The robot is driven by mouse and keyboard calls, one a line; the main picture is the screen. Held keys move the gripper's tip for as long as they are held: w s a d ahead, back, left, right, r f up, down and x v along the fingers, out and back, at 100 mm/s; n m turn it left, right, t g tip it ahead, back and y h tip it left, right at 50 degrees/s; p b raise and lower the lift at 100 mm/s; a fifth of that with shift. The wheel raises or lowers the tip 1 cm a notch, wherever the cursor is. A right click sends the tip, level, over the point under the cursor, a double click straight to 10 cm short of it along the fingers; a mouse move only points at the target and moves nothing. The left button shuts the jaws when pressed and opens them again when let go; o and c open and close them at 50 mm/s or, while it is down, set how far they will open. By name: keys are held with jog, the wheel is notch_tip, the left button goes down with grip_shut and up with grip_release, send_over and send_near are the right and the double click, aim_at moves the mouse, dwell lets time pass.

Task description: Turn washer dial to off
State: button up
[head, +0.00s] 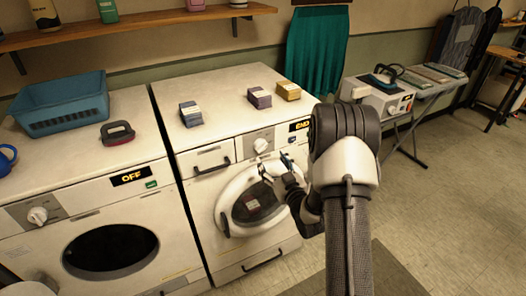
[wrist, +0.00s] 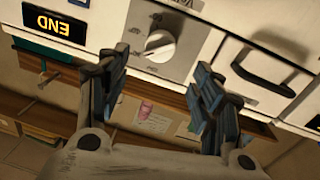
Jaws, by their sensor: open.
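The right front-loading machine (head: 218,195) has an amber END display (head: 299,126), which shows upside down in the wrist view (wrist: 52,18). Its round white dial (head: 262,145) sits on a grey panel left of the display. In the wrist view the dial (wrist: 160,46) is in plain sight between my fingers, with space on both sides. My gripper (head: 274,164) is open and empty, in front of the panel near the dial. In the wrist view its fingers (wrist: 163,62) are spread apart. The dial's exact setting is too small to read.
The left machine (head: 85,185) shows OFF (head: 131,176) and has its own dial (head: 38,215). Small boxes (head: 190,113) stand on the right machine. A drawer handle (wrist: 262,75) is beside the panel.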

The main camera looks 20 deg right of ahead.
aim_at(263, 148)
jog(key=w+b, duration=0.1)
jog(key=w, duration=0.7)
jog(key=shift+w+d, duration=0.2)
jog(key=c, duration=1.1)
